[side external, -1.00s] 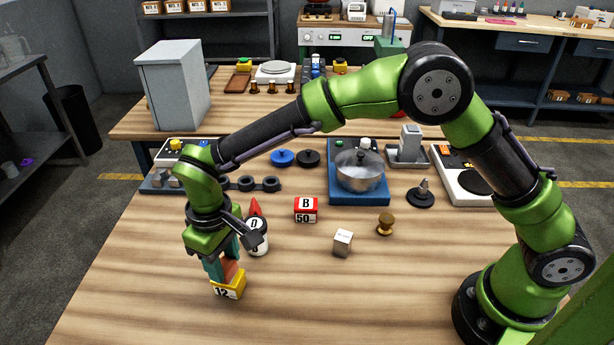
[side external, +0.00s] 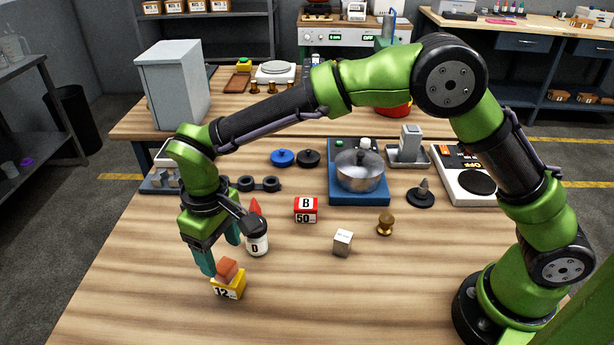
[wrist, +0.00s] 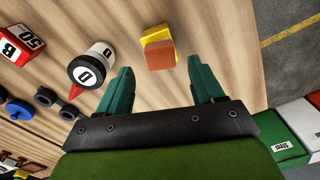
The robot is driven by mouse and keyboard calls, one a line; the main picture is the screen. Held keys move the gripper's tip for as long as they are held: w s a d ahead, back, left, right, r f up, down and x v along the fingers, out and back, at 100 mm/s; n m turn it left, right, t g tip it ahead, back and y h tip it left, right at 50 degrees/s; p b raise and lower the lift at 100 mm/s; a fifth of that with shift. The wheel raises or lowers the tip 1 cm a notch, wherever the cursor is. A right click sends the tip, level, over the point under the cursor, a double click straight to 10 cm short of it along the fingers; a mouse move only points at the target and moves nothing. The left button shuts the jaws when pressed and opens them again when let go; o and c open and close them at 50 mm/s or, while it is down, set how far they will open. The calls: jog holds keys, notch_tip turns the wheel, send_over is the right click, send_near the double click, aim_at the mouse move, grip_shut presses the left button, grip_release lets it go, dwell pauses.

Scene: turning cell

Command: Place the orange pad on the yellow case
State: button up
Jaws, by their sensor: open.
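The orange pad (side external: 228,269) rests on top of the yellow case (side external: 231,289), which is marked 12 and stands near the front left of the table. In the wrist view the orange pad (wrist: 160,55) covers part of the yellow case (wrist: 155,34). My gripper (side external: 221,257) is open and empty, with its teal fingers spread. It is just behind and above the pad in the side view. In the wrist view the pad lies beyond the fingertips of my gripper (wrist: 160,78), and nothing is between the fingers.
A red-and-white box marked B 50 (side external: 306,210), a pale cube (side external: 343,243) and a brass knob (side external: 385,224) stand to the right. The front table area is clear.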

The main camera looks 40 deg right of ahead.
aim_at(225, 265)
notch_tip(225, 265, up, 9)
jog(key=s+d+r+m+t+y, duration=0.1)
jog(key=s+d+r+m+t, duration=0.1)
jog(key=d+r, duration=0.6)
jog(key=s+d+f+m+t, duration=0.1)
jog(key=s+d+m+t, duration=0.1)
jog(key=s+d, duration=0.5)
jog(key=s+d+f+m+t+y, duration=0.1)
jog(key=s+d+m+t, duration=0.2)
jog(key=s+d, duration=0.4)
jog(key=d+m, duration=0.1)
jog(key=d, duration=0.4)
jog(key=shift+s+d+m, duration=0.2)
jog(key=shift+d+m, duration=0.05)
jog(key=shift+m, duration=0.05)
